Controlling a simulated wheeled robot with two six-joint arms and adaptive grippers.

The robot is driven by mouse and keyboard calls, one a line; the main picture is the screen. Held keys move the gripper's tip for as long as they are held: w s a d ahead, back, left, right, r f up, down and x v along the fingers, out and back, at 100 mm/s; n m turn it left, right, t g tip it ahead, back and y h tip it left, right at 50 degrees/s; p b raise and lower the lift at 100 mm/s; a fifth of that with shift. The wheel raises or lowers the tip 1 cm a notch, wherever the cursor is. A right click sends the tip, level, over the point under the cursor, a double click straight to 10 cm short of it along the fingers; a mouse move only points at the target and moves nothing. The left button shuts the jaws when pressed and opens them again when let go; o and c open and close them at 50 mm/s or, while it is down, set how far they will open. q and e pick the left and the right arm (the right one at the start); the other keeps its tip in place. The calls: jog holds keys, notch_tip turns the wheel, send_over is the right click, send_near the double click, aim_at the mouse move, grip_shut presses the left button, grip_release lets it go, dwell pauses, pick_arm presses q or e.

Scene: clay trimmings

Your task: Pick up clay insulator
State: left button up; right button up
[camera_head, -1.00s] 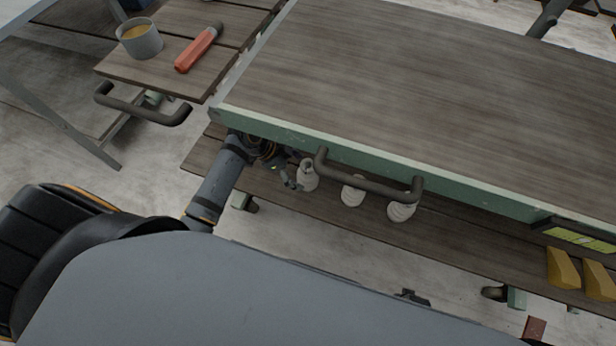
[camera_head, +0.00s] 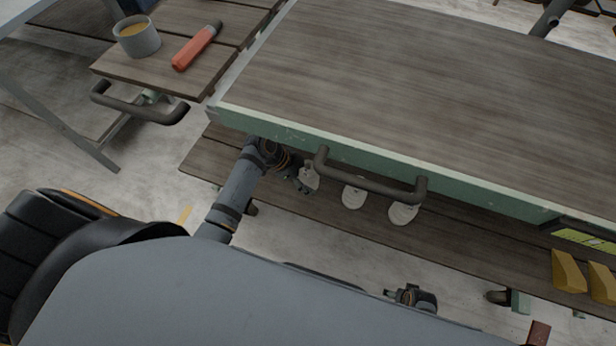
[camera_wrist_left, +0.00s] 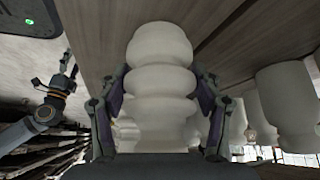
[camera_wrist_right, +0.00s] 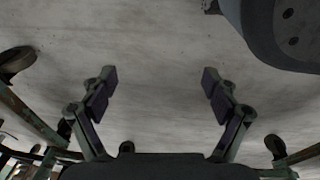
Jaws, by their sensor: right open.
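Pale clay insulators stand in a row on the lower shelf: one at my left gripper (camera_head: 305,184), a middle one (camera_head: 353,196) and a right one (camera_head: 402,212). In the left wrist view a ribbed off-white clay insulator (camera_wrist_left: 160,75) stands upright between the fingers of my left gripper (camera_wrist_left: 161,95). The pads lie against its two sides; its lower part is partly hidden. Another insulator (camera_wrist_left: 288,100) stands to its right. My right gripper (camera_wrist_right: 160,85) is open and empty above the floor, away from the insulators.
The workbench top (camera_head: 420,90) with its green edge and dark handle (camera_head: 370,184) overhangs the lower shelf (camera_head: 460,245). Yellow wedges (camera_head: 567,272) lie at the shelf's right. A side table holds a cup (camera_head: 138,38) and an orange-handled tool (camera_head: 196,46).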

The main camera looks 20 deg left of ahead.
pick_arm(q)
jog(key=c, duration=0.9)
jog(key=shift+c, duration=0.8)
jog(key=shift+r, duration=0.15)
